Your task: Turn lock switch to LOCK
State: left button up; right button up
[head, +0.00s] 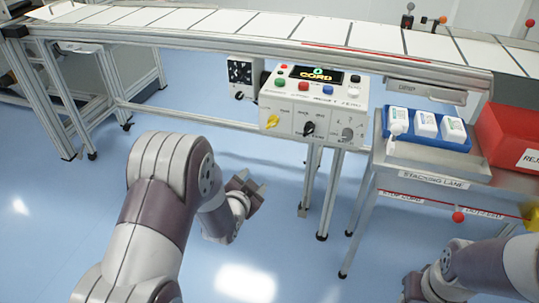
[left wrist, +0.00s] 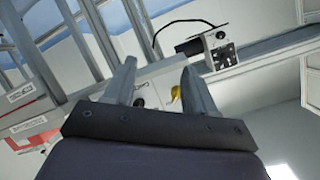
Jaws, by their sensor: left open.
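A white control box (head: 300,122) hangs under the conveyor in the head view. Its front has a yellow knob (head: 272,121), a black knob (head: 308,128) and a grey knob (head: 347,134). The labels are too small to read, so I cannot tell which knob is the lock switch. My left gripper (head: 248,186) is open and empty, below and left of the box, apart from it. In the left wrist view the yellow knob (left wrist: 176,93) and black knob (left wrist: 139,103) show between the open fingers (left wrist: 158,85). My right gripper (head: 413,288) is partly visible at lower right; its jaws are unclear.
Several coloured buttons and a display (head: 317,75) are on the box's top. A smaller black-faced box (head: 241,73) sits left of it. A side table with a blue tray (head: 462,145) of white bottles and a red bin (head: 498,125) stands right. Floor before the box is clear.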

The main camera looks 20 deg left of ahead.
aim_at(270, 127)
pick_arm(q)
notch_tip(270, 127, up, 8)
jog(key=w+m+t, duration=0.2)
jog(key=m+t, duration=0.1)
jog(key=t, duration=0.1)
jog(key=w+b, duration=0.1)
jog(key=w, duration=0.7)
jog(key=w+b, duration=0.1)
jog(key=w, duration=0.3)
jog(key=shift+d+f+b, duration=0.2)
jog(key=shift+d+b, duration=0.05)
jog(key=shift+b, duration=0.05)
jog(key=shift+w+r, duration=0.1)
jog(key=shift+w, duration=0.2)
pick_arm(e)
jog(key=shift+f, duration=0.95)
pick_arm(q)
jog(key=c, duration=1)
jog(key=shift+n, duration=0.3)
